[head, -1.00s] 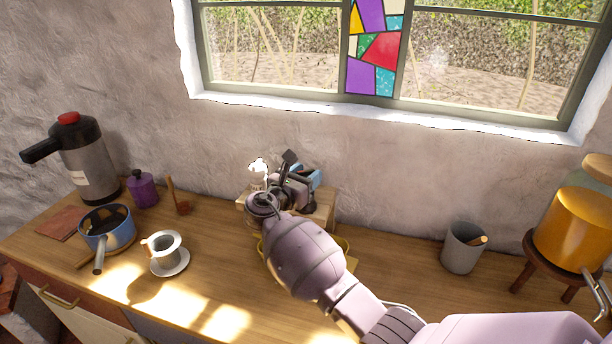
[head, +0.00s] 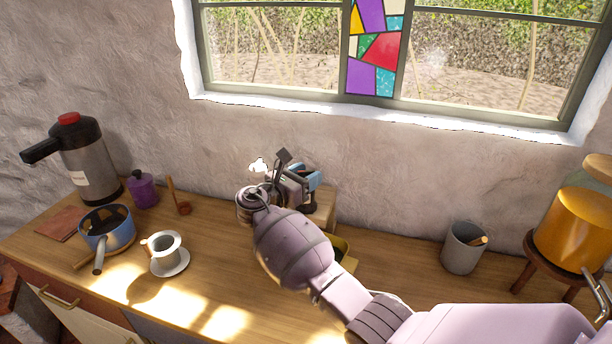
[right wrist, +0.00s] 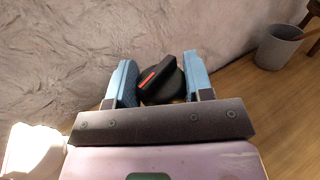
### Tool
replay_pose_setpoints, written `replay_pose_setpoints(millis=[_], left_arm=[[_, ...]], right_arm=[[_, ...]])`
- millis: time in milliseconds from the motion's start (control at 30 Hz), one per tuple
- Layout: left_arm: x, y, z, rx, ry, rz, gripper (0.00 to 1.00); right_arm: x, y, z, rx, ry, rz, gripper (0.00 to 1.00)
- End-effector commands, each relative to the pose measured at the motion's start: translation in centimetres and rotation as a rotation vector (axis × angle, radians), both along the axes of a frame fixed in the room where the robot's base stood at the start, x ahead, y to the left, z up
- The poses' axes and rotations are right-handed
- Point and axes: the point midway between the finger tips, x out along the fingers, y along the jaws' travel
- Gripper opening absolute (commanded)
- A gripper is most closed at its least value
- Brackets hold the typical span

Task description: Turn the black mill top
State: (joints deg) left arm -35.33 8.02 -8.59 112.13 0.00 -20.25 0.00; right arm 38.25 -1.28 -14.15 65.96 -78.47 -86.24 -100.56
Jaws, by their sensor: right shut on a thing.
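The black mill top (right wrist: 172,84), with a red stripe on its raised ridge, shows in the right wrist view between two blue fingers. My right gripper (right wrist: 161,78) is shut on it, one finger on each side. In the head view my right gripper (head: 306,181) is over the wooden stand (head: 325,208) by the wall. My forearm and wrist hide most of the mill there. My left gripper is not in view.
On the left stand a steel flask (head: 88,165), a blue pot (head: 118,230), a purple jar (head: 143,190) and a white cup on a saucer (head: 167,252). A grey cup (head: 463,250) and an orange-filled dispenser (head: 572,235) stand right.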

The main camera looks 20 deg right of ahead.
Motion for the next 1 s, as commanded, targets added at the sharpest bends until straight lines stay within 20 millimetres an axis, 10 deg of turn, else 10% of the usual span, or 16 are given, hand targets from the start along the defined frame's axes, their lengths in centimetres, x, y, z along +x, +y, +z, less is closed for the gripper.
replay_pose_setpoints(millis=[633, 667, 800, 1000], left_arm=[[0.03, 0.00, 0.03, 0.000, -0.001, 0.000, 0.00], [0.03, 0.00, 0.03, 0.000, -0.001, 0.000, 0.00], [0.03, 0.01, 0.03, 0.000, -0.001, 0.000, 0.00], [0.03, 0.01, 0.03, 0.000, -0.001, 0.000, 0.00]], right_arm=[[-0.03, -0.13, -0.20, 0.000, 0.004, -0.002, 0.24], [-0.04, -0.14, -0.20, 0.000, 0.004, -0.002, 0.50], [-0.02, -0.10, -0.15, -0.001, 0.003, -0.001, 0.72], [-0.02, -0.05, -0.08, 0.000, 0.001, -0.001, 0.73]])
